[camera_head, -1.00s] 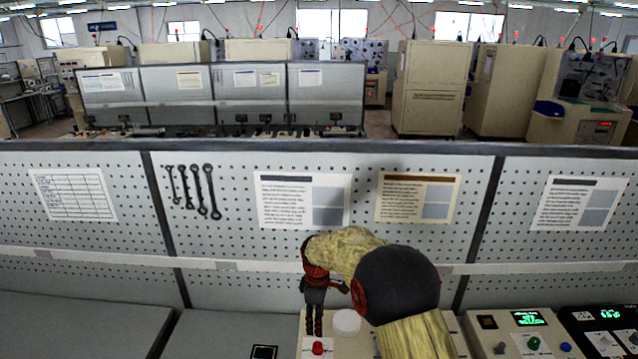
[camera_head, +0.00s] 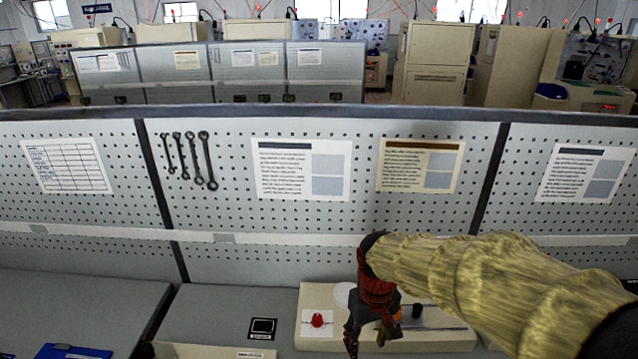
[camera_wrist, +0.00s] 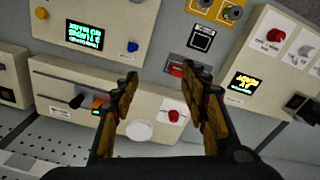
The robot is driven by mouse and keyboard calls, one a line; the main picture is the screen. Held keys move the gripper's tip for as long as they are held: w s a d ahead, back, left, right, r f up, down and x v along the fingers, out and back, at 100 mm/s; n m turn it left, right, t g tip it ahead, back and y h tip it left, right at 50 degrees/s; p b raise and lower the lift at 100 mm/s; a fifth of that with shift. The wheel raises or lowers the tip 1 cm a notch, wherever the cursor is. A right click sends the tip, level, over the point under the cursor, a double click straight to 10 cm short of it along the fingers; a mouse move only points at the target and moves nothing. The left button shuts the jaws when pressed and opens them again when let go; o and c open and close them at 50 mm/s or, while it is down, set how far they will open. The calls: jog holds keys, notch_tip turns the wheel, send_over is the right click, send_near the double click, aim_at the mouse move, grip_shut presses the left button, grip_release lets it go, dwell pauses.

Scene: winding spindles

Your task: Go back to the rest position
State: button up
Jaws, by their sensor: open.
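My gripper (camera_head: 370,322) hangs in front of the cream machine box (camera_head: 310,347) in the head view, with its fingers pointing down. In the wrist view my gripper (camera_wrist: 165,95) shows two fingers spread wide apart with nothing between them. A red knob (camera_head: 317,319) on a white plate and a white round disc (camera_head: 345,294) sit on the box beside the fingers. The wrist view also shows the red knob (camera_wrist: 174,115) and the white disc (camera_wrist: 139,131). My arm hides the right part of the bench in the head view.
A grey pegboard (camera_head: 225,150) with posted sheets and hanging wrenches (camera_head: 190,160) stands behind the bench. A black-framed marker (camera_head: 262,328) lies left of the box. A blue item (camera_head: 75,351) is at the lower left. The grey bench top (camera_head: 70,300) at left is largely clear.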

jog(key=s+d+r+m+t+b, duration=0.1)
jog(key=s+d+b, duration=0.3)
jog(key=s, duration=0.4)
jog(key=s+d+m+t+b, duration=0.2)
jog(key=s+d+t+b, duration=0.2)
jog(key=s+b, duration=0.2)
jog(key=shift+s+d+r+m, duration=0.15)
jog(key=shift+s+r+m, duration=0.2)
jog(key=shift+s, duration=0.65)
